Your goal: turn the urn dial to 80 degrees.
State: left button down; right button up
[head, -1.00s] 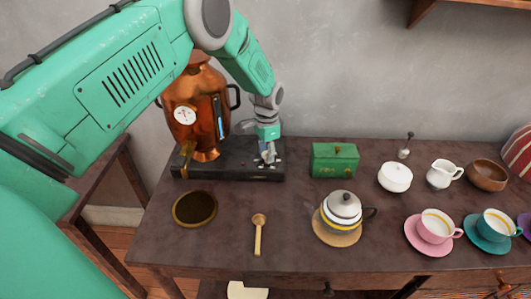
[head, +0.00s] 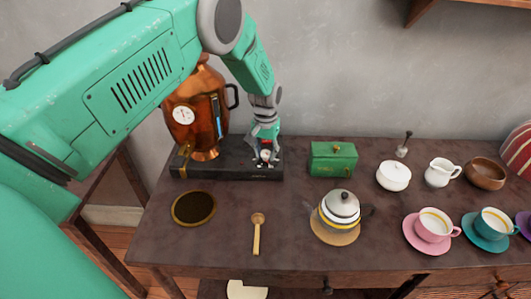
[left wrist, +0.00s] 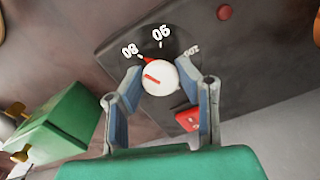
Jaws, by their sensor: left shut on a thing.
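The copper urn (head: 200,105) stands on a dark base (head: 215,172) at the back left of the table. Its dial (left wrist: 160,77) is a round white knob with a red line, on the base's top. My left gripper (head: 265,152) reaches down over the base's right part. In the left wrist view its two fingers (left wrist: 160,82) stand on either side of the knob, shut on it. The red line points up and left, and a red wedge lies just beyond the knob near the 80 mark (left wrist: 130,50). Marks for 90 (left wrist: 160,34) and 100 (left wrist: 191,48) show upside down. My right gripper is out of view.
A green box (head: 333,158) stands just right of the base. A red button (left wrist: 224,12) and a red switch (left wrist: 188,119) are near the dial.

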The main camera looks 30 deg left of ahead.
aim_at(266, 151)
pick_arm(q)
jog(key=shift+w+r+n, duration=0.3)
jog(key=shift+w+r, duration=0.05)
jog(key=shift+w, duration=0.1)
jog(key=c, duration=1.3)
grip_release()
jog(key=shift+o, duration=0.7)
jog(key=shift+s+f, duration=0.15)
jog(key=shift+f, duration=0.05)
notch_tip(266, 151, up, 12)
